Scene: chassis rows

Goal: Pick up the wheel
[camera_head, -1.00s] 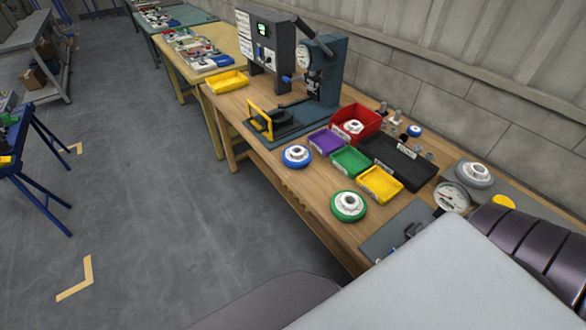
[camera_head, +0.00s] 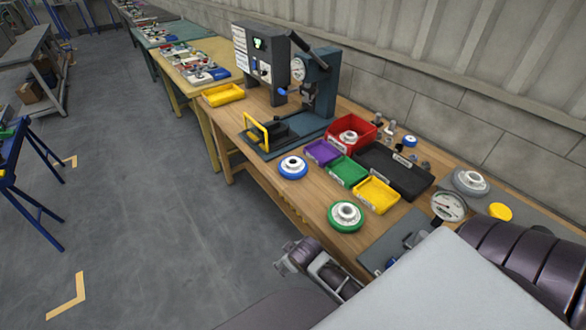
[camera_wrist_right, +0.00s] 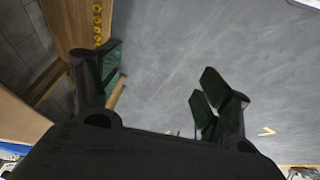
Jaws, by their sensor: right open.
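Several wheels with white hubs are on the wooden workbench. A green-rimmed wheel (camera_head: 346,215) lies flat near the front edge. A blue-rimmed wheel (camera_head: 293,167) lies flat further back along the same edge. A grey wheel (camera_head: 470,181) lies on a grey mat at the right, and another white-hubbed part (camera_head: 348,136) sits in the red bin. My right gripper (camera_wrist_right: 160,85) is open and empty in the wrist view, with floor beyond its fingers and no wheel between them. My left gripper is not in view.
Yellow (camera_head: 377,195), green (camera_head: 347,172), purple (camera_head: 322,152) and black (camera_head: 394,172) bins stand behind the front wheels. A press (camera_head: 312,85) stands further back. A dial gauge (camera_head: 449,206) lies right of the bins.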

